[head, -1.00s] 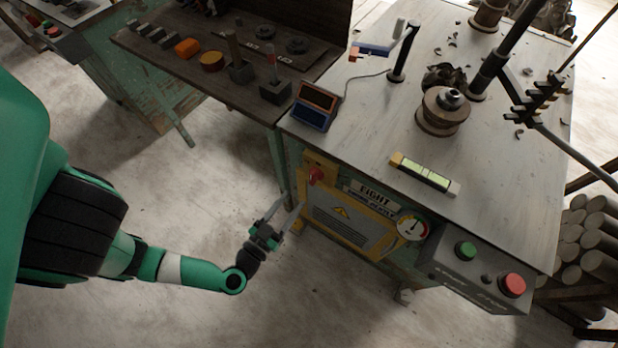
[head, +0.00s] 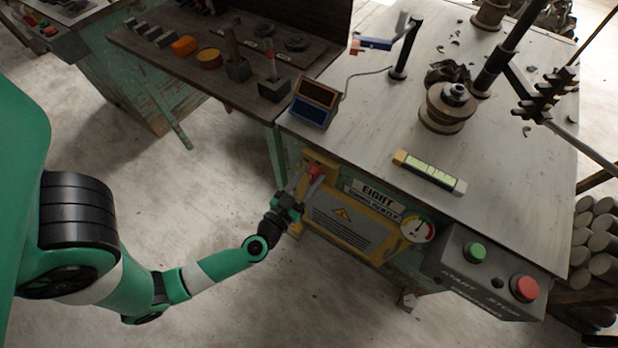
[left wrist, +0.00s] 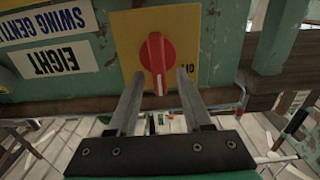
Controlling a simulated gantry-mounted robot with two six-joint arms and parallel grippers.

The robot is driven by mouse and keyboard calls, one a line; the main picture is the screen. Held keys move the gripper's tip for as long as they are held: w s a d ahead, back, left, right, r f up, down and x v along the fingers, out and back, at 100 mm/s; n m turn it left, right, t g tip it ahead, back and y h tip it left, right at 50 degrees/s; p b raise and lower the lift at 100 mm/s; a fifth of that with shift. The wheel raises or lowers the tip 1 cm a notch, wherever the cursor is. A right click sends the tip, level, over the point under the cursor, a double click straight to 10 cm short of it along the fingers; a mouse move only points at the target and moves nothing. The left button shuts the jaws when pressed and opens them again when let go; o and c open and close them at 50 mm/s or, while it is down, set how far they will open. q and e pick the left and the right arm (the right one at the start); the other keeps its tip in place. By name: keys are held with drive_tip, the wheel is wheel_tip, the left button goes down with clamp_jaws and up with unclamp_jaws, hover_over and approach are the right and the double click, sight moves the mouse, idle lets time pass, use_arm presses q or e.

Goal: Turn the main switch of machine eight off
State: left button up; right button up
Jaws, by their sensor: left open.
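The main switch is a red rotary knob (left wrist: 157,55) with a white mark, on a yellow plate (left wrist: 125,30) beside the EIGHT label (left wrist: 55,60). In the left wrist view the white mark is at the end toward my gripper, and partly hidden lettering shows right of the knob. In the head view the red knob (head: 315,172) sits on the front of machine eight (head: 385,215). My left gripper (head: 305,182) is open in front of it. In the left wrist view the fingers (left wrist: 155,85) lie one on each side of the knob's lower end; contact cannot be told.
A pressure gauge (head: 417,229) and a box with green (head: 475,252) and red (head: 524,288) buttons are right of the switch. A dark bench (head: 200,85) with tools stands at the left. The floor (head: 215,195) between is clear.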

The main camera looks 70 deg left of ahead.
use_arm(q)
clamp_jaws()
drive_tip(key=shift+n, duration=0.3)
drive_tip(key=shift+s+a+n+p, duration=0.1)
drive_tip(key=shift+a+n+p, duration=0.05)
drive_tip(key=shift+n+p, duration=0.55)
drive_tip(key=shift+s+a+f+n+b, duration=0.25)
drive_tip(key=shift+f+n+b, duration=0.1)
drive_tip(key=shift+n, duration=2.3)
drive_tip(key=shift+s+a+f+n+b, duration=0.1)
drive_tip(key=shift+a+f+n+b, duration=0.2)
drive_tip(key=shift+n, duration=2.4)
drive_tip(key=shift+s+a+f+n+b, duration=0.25)
drive_tip(key=shift+f+n, duration=0.2)
drive_tip(key=shift+n, duration=2.2)
drive_tip(key=shift+d, duration=0.1)
unclamp_jaws()
